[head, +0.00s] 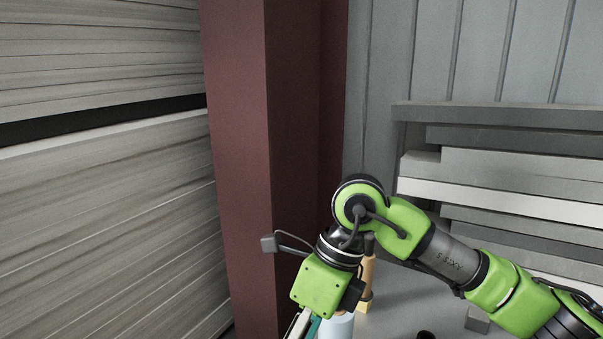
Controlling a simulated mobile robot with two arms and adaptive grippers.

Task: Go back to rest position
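My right arm, green and grey, comes in from the right and bends down near the middle of the head view. Its gripper (303,327) is at the bottom edge, pointing down. The fingertips are cut off by the frame, so I cannot tell whether it is open or shut, or whether it holds anything. My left gripper is not in view.
Stacked boards fill the left (100,230), beside a dark red column (235,150). Grey and white boards (520,200) are stacked at the right. A pale cylinder (338,327) and a tan, yellow-based object (368,280) stand close to the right gripper, partly hidden.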

